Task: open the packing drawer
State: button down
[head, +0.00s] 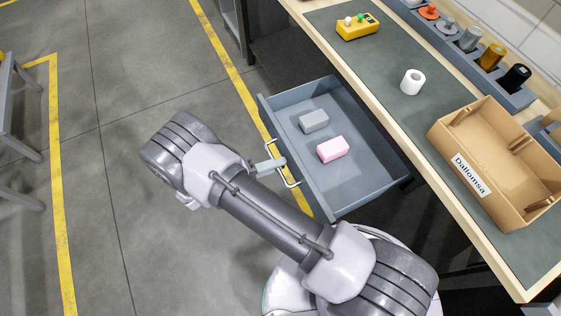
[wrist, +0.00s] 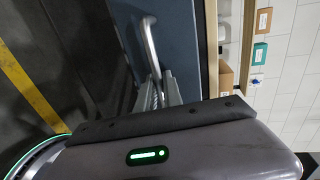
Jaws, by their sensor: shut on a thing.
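The packing drawer (head: 378,178) is pulled out from under the workbench in the head view. A grey block (head: 313,121) and a pink block (head: 333,149) lie inside it. Its silver bar handle (head: 291,178) is on the front panel. My gripper (head: 281,163) is at this handle, partly hidden by my arm. In the wrist view the handle (wrist: 149,42) runs down to my gripper's fingers (wrist: 161,88), which are shut on it.
Grey floor with yellow lines (head: 235,62) is open at left. A grey frame (head: 22,146) stands far left.

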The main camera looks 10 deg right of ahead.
jog(key=c, duration=1.5)
grip_release()
jog(key=p+v, duration=0.2)
jog(key=v, duration=1.5)
jog(key=shift+a, duration=0.2)
